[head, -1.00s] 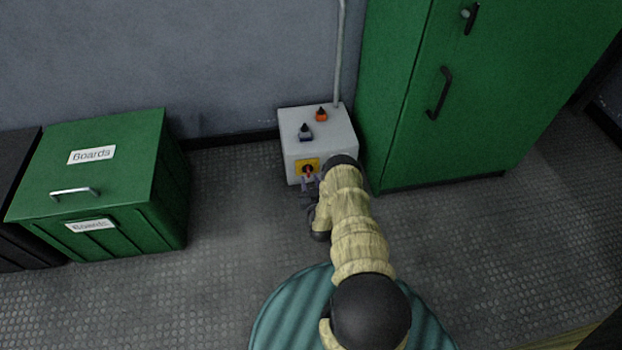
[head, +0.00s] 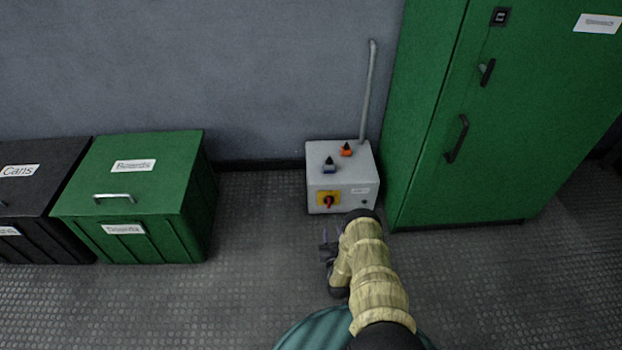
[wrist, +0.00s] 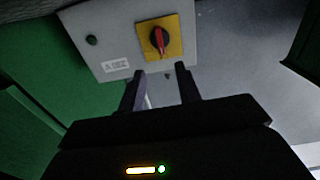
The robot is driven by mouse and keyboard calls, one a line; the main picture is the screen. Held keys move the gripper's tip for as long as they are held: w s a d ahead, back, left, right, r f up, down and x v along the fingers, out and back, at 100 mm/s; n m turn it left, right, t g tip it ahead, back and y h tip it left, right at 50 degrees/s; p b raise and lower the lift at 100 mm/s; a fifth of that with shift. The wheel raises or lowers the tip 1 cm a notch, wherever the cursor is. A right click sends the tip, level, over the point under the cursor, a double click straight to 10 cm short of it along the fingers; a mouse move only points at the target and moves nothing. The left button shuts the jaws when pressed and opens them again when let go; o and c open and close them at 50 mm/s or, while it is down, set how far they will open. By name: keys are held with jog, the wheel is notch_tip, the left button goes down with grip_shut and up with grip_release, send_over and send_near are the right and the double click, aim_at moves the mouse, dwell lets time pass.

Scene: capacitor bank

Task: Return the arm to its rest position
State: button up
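My gripper (head: 329,246) is in front of the grey control box (head: 318,181), apart from it, at the end of my arm. In the wrist view my gripper (wrist: 162,85) has its two fingers apart, with nothing between them. The box's front also shows in the wrist view (wrist: 107,32), with a red rotary switch (wrist: 159,40) on a yellow plate (wrist: 175,47) beyond the fingertips. In the head view the red switch (head: 328,201) is uncovered. A blue-based knob (head: 329,165) and an orange-based knob (head: 346,150) are on the box's top.
A green cabinet (head: 450,190) stands right of the box. A green "Boards" bin (head: 160,190) and a black "Cans" bin (head: 40,200) stand on the left. A pipe (head: 367,90) rises behind the box along the wall. The floor (head: 255,230) between bin and box is clear.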

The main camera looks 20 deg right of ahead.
jog(key=w+a+r+n+g+y+p, duration=0.1)
jog(key=w+r+g+p, duration=0.1)
jog(key=w+r, duration=0.35)
jog(key=w+a+r+g+y+p, duration=0.1)
jog(key=w+a+r, duration=0.1)
jog(key=r, duration=0.7)
jog(key=w+a+r+n+g+y+p, duration=0.1)
jog(key=w+r+g+y+p, duration=0.15)
jog(key=r, duration=0.45)
jog(key=s+a+r+n+g+p, duration=0.1)
jog(key=s+a+r, duration=0.1)
jog(key=r, duration=0.6)
jog(key=s+a+r+g+p, duration=0.2)
jog(key=a+r, duration=0.1)
jog(key=r, duration=0.5)
jog(key=s+a+r+g+p, duration=0.3)
jog(key=s+r, duration=0.7)
jog(key=s, duration=0.4)
jog(key=s+a+r+g+p, duration=0.3)
jog(key=s+r, duration=0.8)
jog(key=s, duration=0.3)
notch_tip(320, 180, up, 37)
jog(key=p, duration=3.7)
jog(key=shift+d+f, duration=0.2)
jog(key=shift+y, duration=0.25)
